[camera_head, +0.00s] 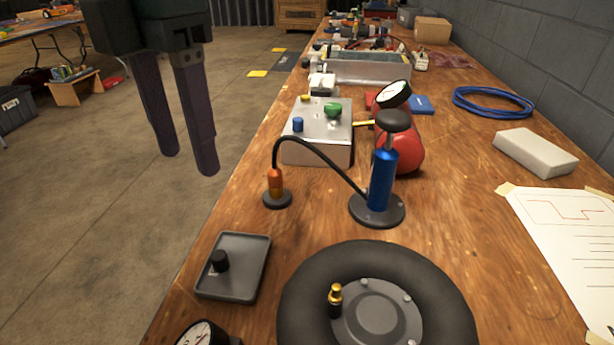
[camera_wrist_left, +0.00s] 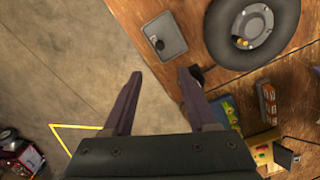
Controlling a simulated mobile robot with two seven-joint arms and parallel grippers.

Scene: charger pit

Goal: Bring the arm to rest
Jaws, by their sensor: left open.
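My left gripper (camera_head: 187,168) hangs in the upper left of the head view, over the concrete floor and left of the bench edge. Its two dark purple fingers are apart with nothing between them. In the left wrist view the fingers (camera_wrist_left: 158,76) point toward the bench edge, with floor between them. My right gripper is in neither view.
The wooden bench (camera_head: 470,240) holds a black tire (camera_head: 300,310), a grey tray (camera_head: 252,285), a blue pump (camera_head: 382,182), an orange-ended hose piece (camera_head: 275,185), a metal box (camera_head: 318,150) and a red tank (camera_head: 408,150).

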